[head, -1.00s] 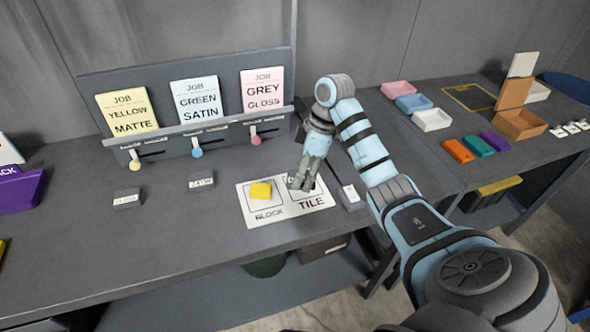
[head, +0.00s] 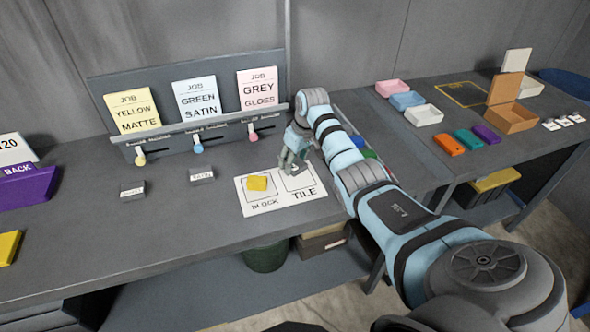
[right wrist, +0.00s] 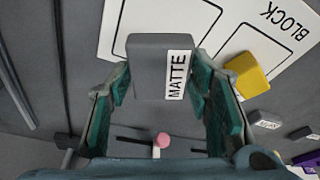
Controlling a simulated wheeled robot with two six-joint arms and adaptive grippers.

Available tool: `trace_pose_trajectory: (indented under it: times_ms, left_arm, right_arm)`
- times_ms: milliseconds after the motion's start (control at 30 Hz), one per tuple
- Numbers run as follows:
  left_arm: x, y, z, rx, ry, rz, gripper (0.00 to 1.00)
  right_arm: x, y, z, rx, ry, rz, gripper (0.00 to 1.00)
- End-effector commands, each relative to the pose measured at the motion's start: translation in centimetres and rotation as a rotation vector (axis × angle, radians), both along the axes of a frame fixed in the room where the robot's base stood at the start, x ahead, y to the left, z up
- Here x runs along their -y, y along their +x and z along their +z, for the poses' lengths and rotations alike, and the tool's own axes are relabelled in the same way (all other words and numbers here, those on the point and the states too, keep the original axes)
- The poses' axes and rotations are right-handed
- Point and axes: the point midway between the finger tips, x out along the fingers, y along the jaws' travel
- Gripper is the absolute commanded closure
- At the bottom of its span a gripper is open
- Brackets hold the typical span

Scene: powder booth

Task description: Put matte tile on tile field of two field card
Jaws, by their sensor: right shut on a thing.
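My right gripper (head: 291,166) is shut on the matte tile, a grey block with a white MATTE label (right wrist: 150,68), held between both fingers in the right wrist view. In the head view the gripper hides the tile. The gripper is at the back edge of the white two field card (head: 268,209), by the outlined tile field (head: 299,183). I cannot tell whether the tile touches the card. A yellow block (head: 257,183) lies on the block field; it also shows in the right wrist view (right wrist: 246,75). My left gripper is not in view.
Two dark labelled tiles (head: 132,190) (head: 202,175) lie left of the card. Behind stands a rack with job cards and coloured sliders (head: 198,147). My right arm covers the table right of the card. A purple holder (head: 28,188) stands at the left.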

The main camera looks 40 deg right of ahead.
Motion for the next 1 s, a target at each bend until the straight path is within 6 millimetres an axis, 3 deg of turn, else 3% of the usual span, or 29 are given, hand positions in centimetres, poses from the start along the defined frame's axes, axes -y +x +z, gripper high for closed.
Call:
trace_pose_trajectory:
  times_ms: [100,167,333,500,533,633,1000]
  left_arm:
    - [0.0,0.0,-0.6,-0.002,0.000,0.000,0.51]
    - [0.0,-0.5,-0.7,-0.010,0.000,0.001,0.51]
    - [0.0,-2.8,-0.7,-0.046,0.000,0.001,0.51]
    - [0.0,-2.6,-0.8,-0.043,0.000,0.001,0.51]
    - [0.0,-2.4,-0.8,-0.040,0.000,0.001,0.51]
    - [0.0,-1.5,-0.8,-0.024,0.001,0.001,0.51]
    - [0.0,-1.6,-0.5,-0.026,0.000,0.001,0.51]
  right_arm:
    - [0.0,-0.3,-2.7,-0.005,0.002,-0.001,0.83]
    - [0.0,-0.2,-3.4,-0.004,0.001,-0.002,0.83]
    - [0.0,-0.2,-3.4,-0.003,0.000,-0.002,0.83]
    - [0.0,-0.2,-3.7,-0.004,0.001,-0.002,0.83]
    - [0.0,-0.2,-3.7,-0.004,0.001,-0.002,0.49]
    - [0.1,-0.2,-3.7,-0.004,0.001,-0.002,0.34]
    - [0.1,-0.2,-3.2,-0.004,0.001,-0.003,0.34]
